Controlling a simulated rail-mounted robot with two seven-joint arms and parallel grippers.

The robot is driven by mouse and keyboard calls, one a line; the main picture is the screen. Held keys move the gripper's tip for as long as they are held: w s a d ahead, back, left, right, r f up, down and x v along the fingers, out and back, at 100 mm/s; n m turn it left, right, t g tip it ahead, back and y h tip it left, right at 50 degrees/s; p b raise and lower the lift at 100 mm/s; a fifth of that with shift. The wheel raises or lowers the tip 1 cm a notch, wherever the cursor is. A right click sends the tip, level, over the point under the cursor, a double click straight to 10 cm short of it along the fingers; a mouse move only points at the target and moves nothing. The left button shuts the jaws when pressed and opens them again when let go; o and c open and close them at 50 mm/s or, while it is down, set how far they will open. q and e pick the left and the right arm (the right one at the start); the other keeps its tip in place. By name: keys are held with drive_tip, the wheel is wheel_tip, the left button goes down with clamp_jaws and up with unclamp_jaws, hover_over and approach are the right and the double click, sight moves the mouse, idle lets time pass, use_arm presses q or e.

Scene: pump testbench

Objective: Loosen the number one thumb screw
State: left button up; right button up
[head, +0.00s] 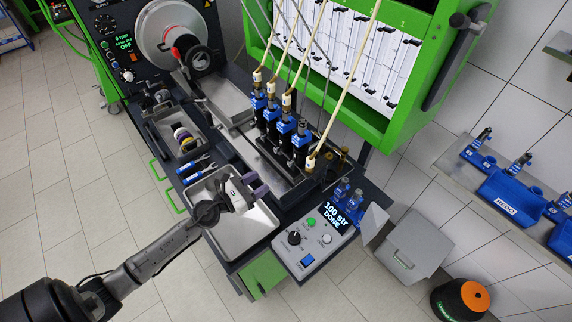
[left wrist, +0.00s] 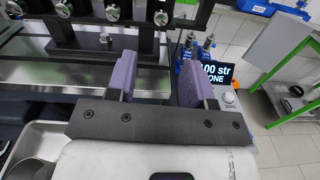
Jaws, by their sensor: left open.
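Several round metal thumb screws line the dark clamp bar at the top of the left wrist view; the rightmost thumb screw (left wrist: 161,18) is nearest my fingers. I cannot read a number on any of them, and they are too small to make out in the head view. My left gripper (head: 256,185) is open and empty, above the front edge of the bench by the metal tray. In the left wrist view its two purple fingers (left wrist: 155,78) are apart, short of the screw row and touching no screw. My right gripper is not in view.
Blue injectors (head: 284,131) with pale hoses stand in a row behind the clamp bar. A metal tray (head: 232,243) lies below my gripper. A control box (head: 318,240) reading "100 str DONE" is at right. Blue-handled tools (head: 195,170) lie at left.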

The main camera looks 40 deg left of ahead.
sight(289, 164)
use_arm(q)
drive_tip(key=p+x, duration=0.1)
drive_tip(key=x, duration=0.9)
drive_tip(key=shift+w, duration=0.35)
drive_tip(key=shift+d, duration=0.1)
drive_tip(key=shift+c, duration=0.2)
clamp_jaws()
